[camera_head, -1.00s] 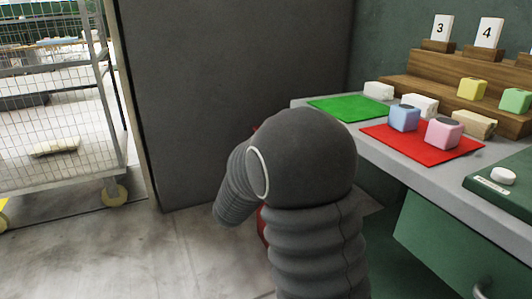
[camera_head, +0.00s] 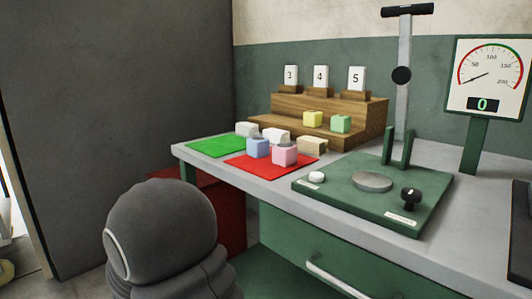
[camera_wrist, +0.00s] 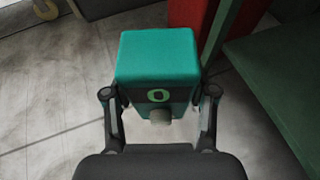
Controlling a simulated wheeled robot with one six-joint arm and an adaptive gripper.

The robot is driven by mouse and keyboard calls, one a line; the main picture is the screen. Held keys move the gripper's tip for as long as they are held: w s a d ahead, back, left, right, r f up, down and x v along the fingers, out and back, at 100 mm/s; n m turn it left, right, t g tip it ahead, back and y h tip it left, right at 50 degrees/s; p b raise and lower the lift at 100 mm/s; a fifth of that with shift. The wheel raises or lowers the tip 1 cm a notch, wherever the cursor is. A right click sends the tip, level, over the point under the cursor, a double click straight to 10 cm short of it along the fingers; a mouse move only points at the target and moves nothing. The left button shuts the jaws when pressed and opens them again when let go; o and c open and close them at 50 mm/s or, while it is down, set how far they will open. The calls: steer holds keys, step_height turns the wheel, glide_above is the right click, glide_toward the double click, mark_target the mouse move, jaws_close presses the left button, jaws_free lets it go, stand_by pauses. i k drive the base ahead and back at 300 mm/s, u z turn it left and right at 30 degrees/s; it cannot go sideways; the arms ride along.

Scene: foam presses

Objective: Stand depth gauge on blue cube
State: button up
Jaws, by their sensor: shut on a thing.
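The blue cube (camera_head: 258,148) sits on a red mat (camera_head: 240,162) on the bench, left of a pink cube (camera_head: 285,154). In the wrist view, my gripper (camera_wrist: 158,108) is shut on a teal block-shaped thing (camera_wrist: 157,60), which I take to be the depth gauge. It has a dark band with a green ring and a grey stub at the near end. My gripper holds it over the floor beside the bench, away from the blue cube. The head view does not show my gripper or the gauge.
A green mat (camera_head: 215,146) lies left on the bench; white blocks (camera_head: 275,136) stand behind the red mat. A wooden stepped stand (camera_head: 335,115) carries yellow and green cubes and numbered cards. A green press (camera_head: 345,195) and dial (camera_head: 488,75) stand right. The bench drawer has a handle.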

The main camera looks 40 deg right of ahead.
mark_target(258, 139)
steer(key=u, duration=0.75)
steer(key=i, duration=0.4)
steer(key=z, duration=2.05)
steer(key=k, duration=1.2)
steer(key=u, duration=0.7)
